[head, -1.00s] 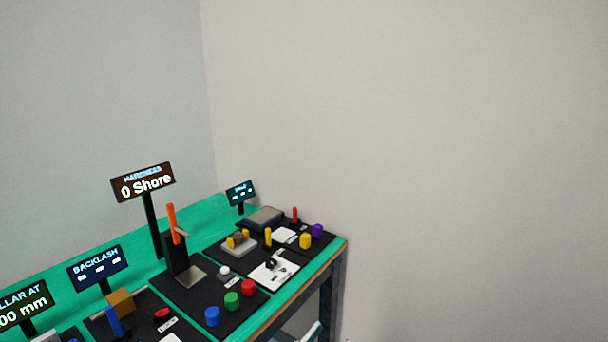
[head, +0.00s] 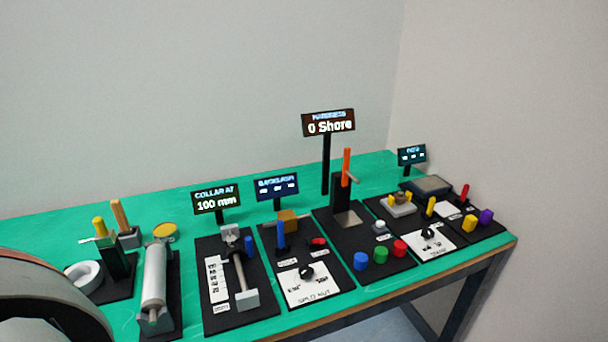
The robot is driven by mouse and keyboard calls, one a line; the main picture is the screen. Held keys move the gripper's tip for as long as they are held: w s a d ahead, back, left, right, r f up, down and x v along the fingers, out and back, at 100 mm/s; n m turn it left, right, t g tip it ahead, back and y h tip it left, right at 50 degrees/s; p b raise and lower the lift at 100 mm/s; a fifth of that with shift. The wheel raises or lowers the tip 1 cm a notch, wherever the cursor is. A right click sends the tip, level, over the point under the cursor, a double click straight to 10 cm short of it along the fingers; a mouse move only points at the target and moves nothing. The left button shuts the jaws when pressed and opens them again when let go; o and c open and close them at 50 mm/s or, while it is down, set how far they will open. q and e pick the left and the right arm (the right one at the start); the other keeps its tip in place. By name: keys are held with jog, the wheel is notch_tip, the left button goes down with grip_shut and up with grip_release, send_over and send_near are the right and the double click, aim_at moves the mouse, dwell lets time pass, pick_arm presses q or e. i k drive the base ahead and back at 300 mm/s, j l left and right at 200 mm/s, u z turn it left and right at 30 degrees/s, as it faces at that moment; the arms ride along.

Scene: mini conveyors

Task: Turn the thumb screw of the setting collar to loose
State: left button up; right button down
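The setting collar's station is a black board (head: 210,322) under a sign (head: 215,199) reading "COLLAR AT 100 mm". A thin rod (head: 239,271) runs along it between a grey block at the back (head: 229,232) and a pale block at the front (head: 247,300). A blue knob (head: 249,245), seemingly the thumb screw, stands at the right side near the back end of the rod. The collar is too small to make out clearly, and I cannot tell whether the screw is tight or loose. Neither gripper is in view.
Left of it stands a board with a pale roller (head: 154,287). Right of it are the backlash board with a blue lever (head: 281,235) and the hardness stand with an orange lever (head: 346,167). A green table (head: 185,200) carries everything; its strip behind the boards is mostly clear.

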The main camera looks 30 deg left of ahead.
aim_at(231, 241)
jog(key=u, duration=1.4)
